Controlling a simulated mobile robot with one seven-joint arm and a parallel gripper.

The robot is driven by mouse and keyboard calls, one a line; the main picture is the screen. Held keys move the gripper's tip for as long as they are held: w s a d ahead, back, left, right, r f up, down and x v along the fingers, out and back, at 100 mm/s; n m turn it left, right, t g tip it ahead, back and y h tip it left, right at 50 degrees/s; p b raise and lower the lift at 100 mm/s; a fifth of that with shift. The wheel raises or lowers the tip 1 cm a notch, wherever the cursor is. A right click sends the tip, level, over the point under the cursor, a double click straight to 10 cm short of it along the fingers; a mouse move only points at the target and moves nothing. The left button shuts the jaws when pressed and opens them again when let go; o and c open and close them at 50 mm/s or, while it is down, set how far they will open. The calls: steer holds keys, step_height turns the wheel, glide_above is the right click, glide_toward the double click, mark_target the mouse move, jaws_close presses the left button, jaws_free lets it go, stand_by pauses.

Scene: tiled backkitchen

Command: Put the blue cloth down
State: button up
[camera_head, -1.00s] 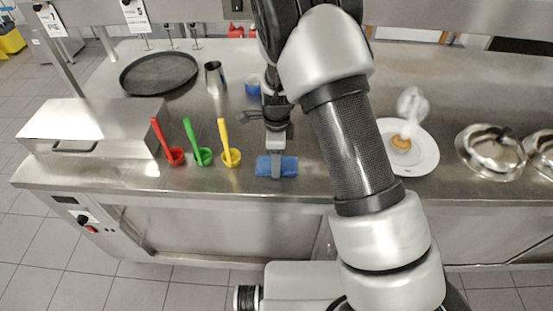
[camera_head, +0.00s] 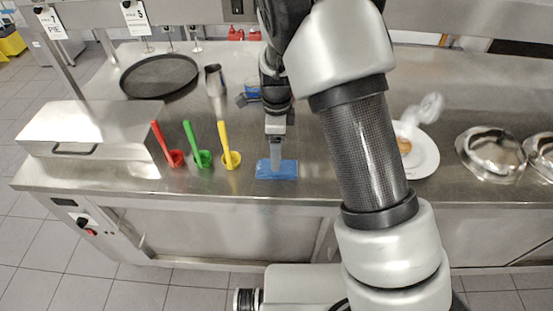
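The blue cloth (camera_head: 288,171) lies on the steel counter (camera_head: 320,180) near its front edge, right of the yellow ladle. My gripper (camera_head: 275,166) points down at the cloth. Its finger overlaps the cloth's upper middle part in the picture. The fingers line up one behind the other from this side, so I cannot tell whether they are parted or still touch the cloth.
Red (camera_head: 174,157), green (camera_head: 203,157) and yellow (camera_head: 230,158) ladles stand left of the cloth. A metal box (camera_head: 85,125), a round black tray (camera_head: 160,75), a steel cup (camera_head: 214,80), a white plate (camera_head: 425,160) and domed lids (camera_head: 490,150) are also on the counter.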

steer(key=s+d+r+n+t+y, duration=0.1)
steer(key=s+d+r+n, duration=0.1)
steer(key=r, duration=0.6)
steer(key=s+d+r+n, duration=0.2)
steer(key=d+r+n, duration=0.1)
steer(key=r, duration=0.5)
steer(key=s+d+r+n+t, duration=0.1)
steer(key=s+d+r+n, duration=0.2)
steer(key=s, duration=0.3)
steer(key=s+d+r+n+t, duration=0.2)
steer(key=s+d+r+n, duration=0.1)
steer(key=s+n, duration=0.3)
steer(key=s+d+r+n+t+h, duration=0.1)
steer(key=s+d+r+n, duration=0.2)
steer(key=s, duration=0.4)
steer(key=shift+d+r+n+t, duration=0.2)
steer(key=shift+r+n+t, duration=0.1)
steer(key=shift+r+n, duration=0.45)
steer(key=shift+o, duration=0.3)
